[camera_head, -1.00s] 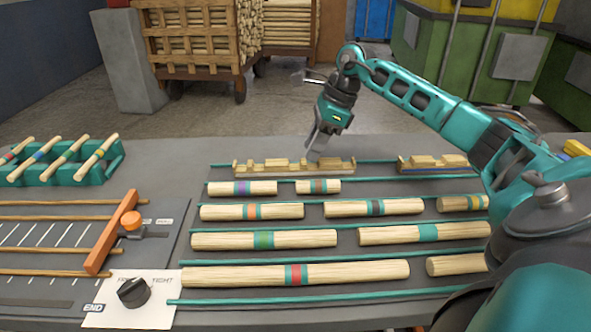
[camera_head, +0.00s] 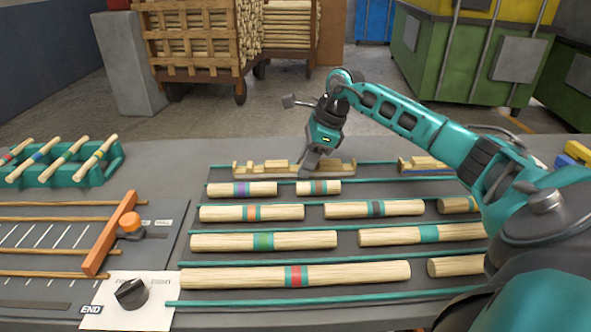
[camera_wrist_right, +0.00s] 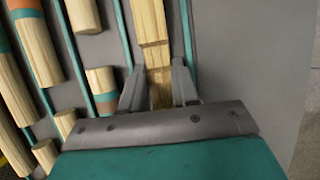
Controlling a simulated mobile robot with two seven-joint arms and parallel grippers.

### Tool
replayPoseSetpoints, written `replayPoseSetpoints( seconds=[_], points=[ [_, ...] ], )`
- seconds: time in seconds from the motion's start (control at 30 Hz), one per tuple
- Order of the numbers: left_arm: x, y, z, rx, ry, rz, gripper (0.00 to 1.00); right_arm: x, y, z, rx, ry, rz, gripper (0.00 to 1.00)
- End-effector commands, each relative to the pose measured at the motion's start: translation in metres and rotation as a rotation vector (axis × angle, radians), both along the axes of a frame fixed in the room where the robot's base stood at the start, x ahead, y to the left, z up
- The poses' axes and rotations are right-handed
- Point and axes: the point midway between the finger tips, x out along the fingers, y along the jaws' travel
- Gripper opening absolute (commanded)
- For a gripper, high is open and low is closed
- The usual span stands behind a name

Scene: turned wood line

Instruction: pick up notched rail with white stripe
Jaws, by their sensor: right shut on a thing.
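A pale wooden notched rail (camera_head: 262,169) lies along the back of the rack, its notches facing up. No white stripe can be made out on it. My right gripper (camera_head: 309,170) reaches down onto this rail, right of its middle. In the right wrist view, the right gripper (camera_wrist_right: 158,92) has its two fingers shut on either side of the notched rail (camera_wrist_right: 152,50). The rail still appears to rest in its row. A second notched rail (camera_head: 422,164), with a blue stripe, lies to the right, partly behind my arm. My left gripper is not in view.
Several round billets with coloured bands, such as a red-banded one (camera_head: 230,276), lie in rows in front, between teal dividers (camera_head: 230,302). A teal rack (camera_head: 110,165) with thin rods stands at left. An orange fence (camera_head: 111,232) and a dial (camera_head: 131,293) are front left.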

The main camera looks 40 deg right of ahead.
Motion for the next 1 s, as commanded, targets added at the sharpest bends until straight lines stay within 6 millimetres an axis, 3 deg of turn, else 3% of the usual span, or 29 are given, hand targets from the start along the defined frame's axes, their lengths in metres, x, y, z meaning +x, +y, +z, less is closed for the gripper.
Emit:
replayPoseSetpoints(
  seconds=[0.27, 0.47, 0.67, 1.0],
  points=[
    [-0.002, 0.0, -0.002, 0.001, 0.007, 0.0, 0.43, 0.0, 0.0, 0.003, 0.0, -0.003, -0.001, 0.0],
    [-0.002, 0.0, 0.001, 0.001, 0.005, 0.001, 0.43, 0.001, -0.001, 0.021, 0.0, -0.005, -0.001, 0.0],
    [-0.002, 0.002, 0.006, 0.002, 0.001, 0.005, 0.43, 0.001, -0.001, 0.062, -0.002, -0.008, -0.001, 0.0],
    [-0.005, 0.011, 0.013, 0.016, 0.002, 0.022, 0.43, 0.001, 0.0, 0.148, 0.0, -0.006, 0.0, 0.0]
  ],
)
